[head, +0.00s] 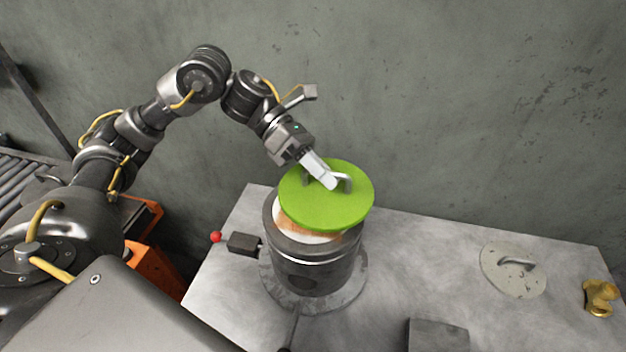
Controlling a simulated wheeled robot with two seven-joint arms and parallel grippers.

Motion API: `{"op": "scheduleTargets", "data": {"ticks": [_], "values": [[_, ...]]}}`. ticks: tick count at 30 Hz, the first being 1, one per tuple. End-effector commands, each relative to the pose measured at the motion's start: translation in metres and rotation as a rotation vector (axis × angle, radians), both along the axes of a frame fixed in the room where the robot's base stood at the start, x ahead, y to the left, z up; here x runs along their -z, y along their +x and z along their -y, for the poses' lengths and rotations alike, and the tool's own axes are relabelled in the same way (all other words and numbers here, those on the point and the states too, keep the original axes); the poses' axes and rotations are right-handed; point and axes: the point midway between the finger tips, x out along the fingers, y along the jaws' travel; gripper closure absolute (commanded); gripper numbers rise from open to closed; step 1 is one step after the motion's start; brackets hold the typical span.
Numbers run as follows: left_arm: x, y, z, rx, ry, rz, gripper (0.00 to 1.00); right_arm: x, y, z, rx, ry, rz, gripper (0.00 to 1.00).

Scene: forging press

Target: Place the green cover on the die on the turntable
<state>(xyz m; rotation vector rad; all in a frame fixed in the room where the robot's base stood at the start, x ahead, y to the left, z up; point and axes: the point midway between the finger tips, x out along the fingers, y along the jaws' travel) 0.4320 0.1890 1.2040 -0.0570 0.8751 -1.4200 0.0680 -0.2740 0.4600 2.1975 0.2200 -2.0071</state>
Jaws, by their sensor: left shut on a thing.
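The green cover (324,208) is a round disc with a metal handle on top. My left gripper (326,181) is shut on that handle. The cover is over the dark cylindrical die (315,266) and looks slightly tilted. A pale and orange-brown surface shows between the cover's near left edge and the die's rim, so the cover is not flush there. The die stands on the round grey turntable (350,295). The far side of the die's rim is hidden by the cover. My right gripper is not in view.
A grey disc with a handle (512,272) and a brass-coloured part (600,297) lie on the right of the metal table (420,250). A dark box with a red knob (243,243) is left of the die. A grey block (438,335) is at the front.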

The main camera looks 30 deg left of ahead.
Motion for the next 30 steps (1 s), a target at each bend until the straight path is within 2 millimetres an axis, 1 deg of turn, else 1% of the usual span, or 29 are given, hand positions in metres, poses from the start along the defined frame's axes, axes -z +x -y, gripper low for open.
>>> {"op": "scheduleTargets", "data": {"ticks": [1,6,11,13,14,15,16,19,23,30], "values": [[0.003,0.000,-0.006,-0.002,0.000,-0.003,1.00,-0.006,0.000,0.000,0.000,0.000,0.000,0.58],[0.016,0.000,-0.015,-0.001,-0.002,0.001,1.00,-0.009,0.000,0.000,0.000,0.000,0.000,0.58],[0.019,0.000,-0.016,0.000,-0.002,0.002,1.00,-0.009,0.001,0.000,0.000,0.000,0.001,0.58],[0.022,0.000,-0.020,-0.001,-0.001,0.000,1.00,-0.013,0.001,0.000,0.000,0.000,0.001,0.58],[0.025,-0.001,-0.023,-0.002,-0.001,-0.002,1.00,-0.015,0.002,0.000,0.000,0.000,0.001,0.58],[0.027,0.000,-0.021,-0.002,-0.002,-0.004,1.00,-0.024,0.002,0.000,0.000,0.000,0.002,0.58],[0.032,-0.001,-0.021,-0.001,-0.002,-0.005,1.00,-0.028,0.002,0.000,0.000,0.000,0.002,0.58],[0.044,0.000,-0.021,-0.002,-0.002,-0.003,1.00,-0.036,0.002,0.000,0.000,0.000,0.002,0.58],[0.054,0.000,-0.021,0.000,-0.002,0.001,1.00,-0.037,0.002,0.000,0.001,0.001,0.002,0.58],[0.056,0.000,-0.021,0.000,-0.002,0.003,1.00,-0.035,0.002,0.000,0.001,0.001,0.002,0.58]]}}
